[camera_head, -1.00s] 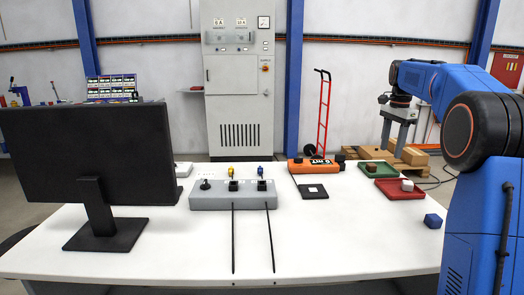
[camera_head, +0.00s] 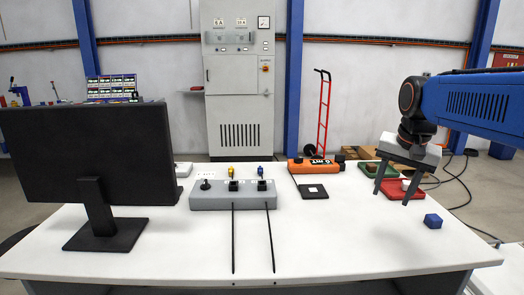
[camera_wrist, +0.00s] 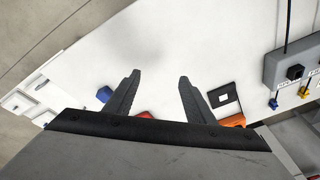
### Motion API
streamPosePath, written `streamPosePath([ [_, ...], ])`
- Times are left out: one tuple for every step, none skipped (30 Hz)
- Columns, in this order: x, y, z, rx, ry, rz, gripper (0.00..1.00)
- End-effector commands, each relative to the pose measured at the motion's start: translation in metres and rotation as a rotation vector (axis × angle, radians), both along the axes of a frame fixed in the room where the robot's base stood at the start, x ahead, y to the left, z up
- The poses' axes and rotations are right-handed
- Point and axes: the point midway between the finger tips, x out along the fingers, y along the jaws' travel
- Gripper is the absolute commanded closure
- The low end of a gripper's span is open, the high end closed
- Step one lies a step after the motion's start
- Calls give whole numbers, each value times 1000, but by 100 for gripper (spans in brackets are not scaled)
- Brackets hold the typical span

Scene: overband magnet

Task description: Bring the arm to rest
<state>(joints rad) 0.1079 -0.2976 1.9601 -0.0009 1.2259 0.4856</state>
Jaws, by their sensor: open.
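My gripper (camera_head: 391,198) hangs over the right part of the white table, its two dark fingers pointing down and apart. Nothing is between the fingers, which also show spread in the wrist view (camera_wrist: 160,76). It stands in front of the red tray (camera_head: 384,192) and partly hides it and the pale block there. My blue arm reaches in from the right edge.
A blue cube (camera_head: 433,221) lies on the table just right of the fingers. The green tray (camera_head: 367,170), orange pendant (camera_head: 311,165), black pad (camera_head: 313,191) and grey lever box (camera_head: 233,200) stand left. A monitor (camera_head: 90,150) fills the far left.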

Motion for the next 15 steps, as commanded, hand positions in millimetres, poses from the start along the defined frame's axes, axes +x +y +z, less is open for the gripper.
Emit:
streamPosePath([
  [-17, 5, -6, -9, -11, 36, 51],
  [-26, 8, -11, -13, -16, 58, 51],
  [-37, 11, -17, -22, -25, 88, 51],
  [-45, 14, -22, -28, -30, 111, 51],
  [-54, 16, -26, -33, -36, 133, 51],
  [-65, 19, -33, -41, -44, 163, 51],
  [-73, 21, -38, -48, -49, 185, 51],
  [-82, 23, -44, -54, -54, 207, 51],
  [-93, 26, -51, -62, -63, 237, 51],
  [-101, 28, -57, -68, -69, 259, 51],
  [-109, 29, -63, -75, -75, 281, 51],
  [-119, 32, -71, -84, -83, 311, 51],
  [-128, 33, -78, -90, -86, 334, 51],
  [-135, 35, -84, -97, -93, 355, 51],
  [-145, 37, -93, -105, -101, 384, 51],
])
